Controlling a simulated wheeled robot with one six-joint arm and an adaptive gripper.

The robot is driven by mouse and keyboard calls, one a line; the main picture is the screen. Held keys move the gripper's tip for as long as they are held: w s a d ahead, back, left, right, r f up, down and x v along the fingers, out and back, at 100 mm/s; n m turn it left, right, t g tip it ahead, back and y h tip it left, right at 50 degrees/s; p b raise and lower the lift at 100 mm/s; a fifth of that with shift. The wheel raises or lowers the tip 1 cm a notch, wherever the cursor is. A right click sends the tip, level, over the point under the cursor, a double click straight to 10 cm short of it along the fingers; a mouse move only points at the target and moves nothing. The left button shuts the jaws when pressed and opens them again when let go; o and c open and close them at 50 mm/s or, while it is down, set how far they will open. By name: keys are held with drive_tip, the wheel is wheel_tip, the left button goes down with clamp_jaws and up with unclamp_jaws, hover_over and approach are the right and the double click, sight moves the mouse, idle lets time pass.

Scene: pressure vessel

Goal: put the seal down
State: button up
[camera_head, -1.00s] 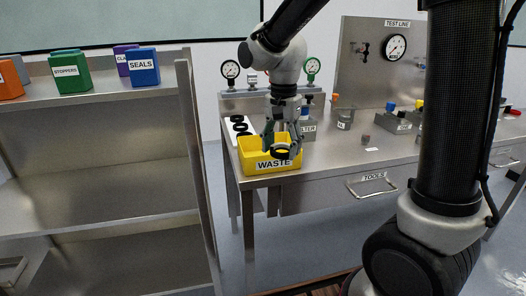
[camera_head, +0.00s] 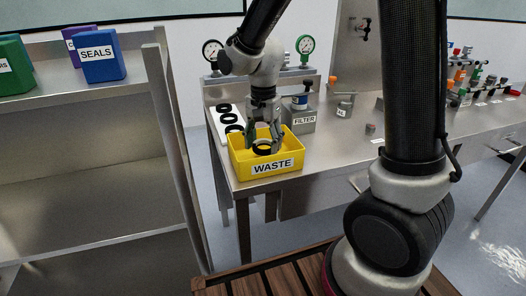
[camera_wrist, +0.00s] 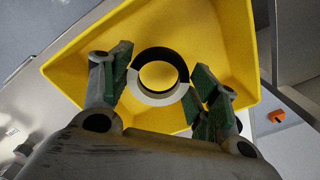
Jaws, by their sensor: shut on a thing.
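The seal is a ring, part black and part pale in the wrist view (camera_wrist: 160,55); it shows as a dark ring in the head view (camera_head: 262,152). My gripper (camera_head: 262,138) is shut on it, with green-padded fingers on either side of the ring in the wrist view (camera_wrist: 163,78). The yellow bin labelled WASTE (camera_head: 238,161) lies under my gripper at the table's left front corner. The seal is over or inside the bin's opening; I cannot tell whether it touches the floor of the bin. The bin's yellow interior (camera_wrist: 215,30) looks otherwise empty.
A white strip with black rings (camera_head: 228,120) lies behind the bin. A shelf with a blue SEALS box (camera_head: 102,64) is at the left. Free table top (camera_head: 335,145) lies to the right.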

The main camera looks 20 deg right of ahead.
sight(263, 151)
drive_tip(key=shift+f, duration=1.6)
drive_tip(key=shift+f, duration=0.15)
drive_tip(key=o, duration=1)
wheel_tip(263, 151, up, 12)
drive_tip(key=s+d+r+n+t, duration=0.1)
drive_tip(key=s+d+r+n, duration=0.1)
drive_tip(key=s+d, duration=0.3)
drive_tip(key=s+d+r+n+t, duration=0.2)
drive_tip(key=s+d+n, duration=0.2)
drive_tip(key=s, duration=0.4)
drive_tip(key=s+d+r+n+t, duration=0.1)
drive_tip(key=s+d+r+n, duration=0.1)
drive_tip(key=s+d, duration=0.4)
drive_tip(key=shift+s+d+r+n, duration=0.15)
drive_tip(key=shift+r+n, duration=0.15)
drive_tip(key=shift+n, duration=0.2)
